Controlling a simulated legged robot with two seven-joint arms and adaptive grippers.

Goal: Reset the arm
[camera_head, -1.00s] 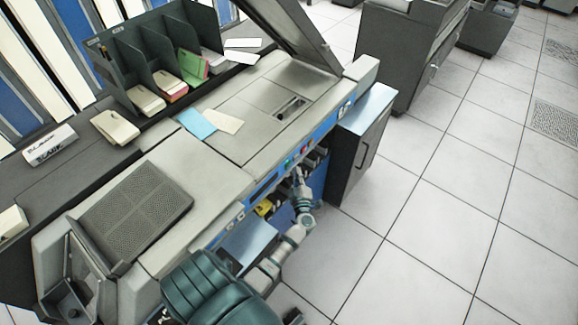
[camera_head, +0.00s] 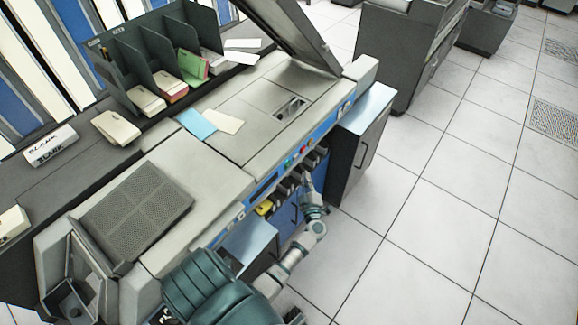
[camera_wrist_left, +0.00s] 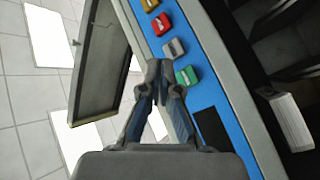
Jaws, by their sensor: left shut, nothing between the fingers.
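My left arm reaches up from the bottom middle of the head view. Its gripper (camera_head: 308,182) is small there, just in front of the machine's blue front panel, below the coloured buttons (camera_head: 300,153). In the left wrist view the two fingers (camera_wrist_left: 164,72) meet at the tips, shut and empty. Behind them is the blue panel (camera_wrist_left: 207,88) with yellow, red, white and green buttons; the green button (camera_wrist_left: 186,75) appears nearest the fingertips. I cannot tell whether the fingers touch the panel. My right gripper does not show.
The grey card machine (camera_head: 255,105) has a raised lid (camera_head: 290,35) and open slots under the panel, with a yellow item (camera_head: 264,208). Blue and cream cards (camera_head: 198,124) lie on top. A card rack (camera_head: 150,60) stands behind. A cabinet (camera_head: 362,140) stands right. Tiled floor (camera_head: 450,200) is clear.

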